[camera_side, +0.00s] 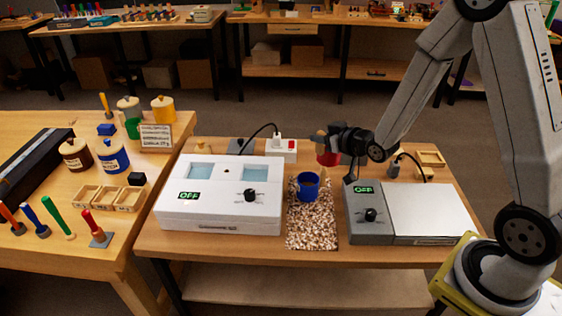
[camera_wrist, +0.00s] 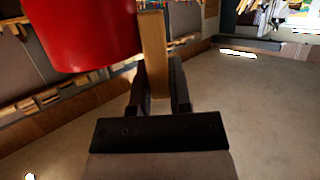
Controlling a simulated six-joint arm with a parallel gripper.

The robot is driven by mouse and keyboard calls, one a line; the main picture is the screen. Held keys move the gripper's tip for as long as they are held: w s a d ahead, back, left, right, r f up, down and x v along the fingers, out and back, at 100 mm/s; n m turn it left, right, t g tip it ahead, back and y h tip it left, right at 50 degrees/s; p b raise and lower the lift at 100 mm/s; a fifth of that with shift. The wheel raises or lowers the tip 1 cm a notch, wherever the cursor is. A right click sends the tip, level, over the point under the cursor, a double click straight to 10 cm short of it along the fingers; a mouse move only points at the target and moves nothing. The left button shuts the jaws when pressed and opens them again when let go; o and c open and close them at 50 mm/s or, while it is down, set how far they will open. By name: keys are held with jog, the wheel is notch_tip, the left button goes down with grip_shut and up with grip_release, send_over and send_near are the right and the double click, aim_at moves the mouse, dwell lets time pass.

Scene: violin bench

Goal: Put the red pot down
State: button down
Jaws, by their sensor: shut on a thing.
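The red pot (camera_side: 328,157) hangs in the air in the side view, above the back of the bench between the white box and the grey hot plate. It also fills the upper left of the wrist view (camera_wrist: 85,30). My gripper (camera_side: 345,142) is shut on the pot's wooden handle (camera_wrist: 153,50), which stands between the two dark fingers (camera_wrist: 160,85) in the wrist view. The pot's inside is hidden.
A blue pot (camera_side: 307,187) stands on a speckled mat (camera_side: 311,228). Left is a white box (camera_side: 218,212) with two windows and an OFF display. Right is a grey unit (camera_side: 367,228), also showing OFF, with a bare light plate (camera_side: 442,211). A socket block (camera_side: 282,148) stands behind.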

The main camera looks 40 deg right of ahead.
jog(key=d, duration=0.2)
jog(key=d+f, duration=0.1)
jog(key=d, duration=0.4)
jog(key=shift+w+f, duration=0.25)
jog(key=shift+f, duration=0.15)
jog(key=w+d+f, duration=0.3)
jog(key=w+f, duration=0.6)
jog(key=w, duration=0.4)
jog(key=shift+f, duration=0.2)
jog(key=shift+w+d+f, duration=0.1)
jog(key=shift+w+f, duration=0.05)
jog(key=shift+f, duration=0.75)
jog(key=shift+w+f, duration=0.15)
jog(key=shift+f, duration=0.75)
jog(key=shift+f, duration=0.15)
jog(key=c, duration=0.6)
grip_release()
jog(key=shift+o, duration=0.2)
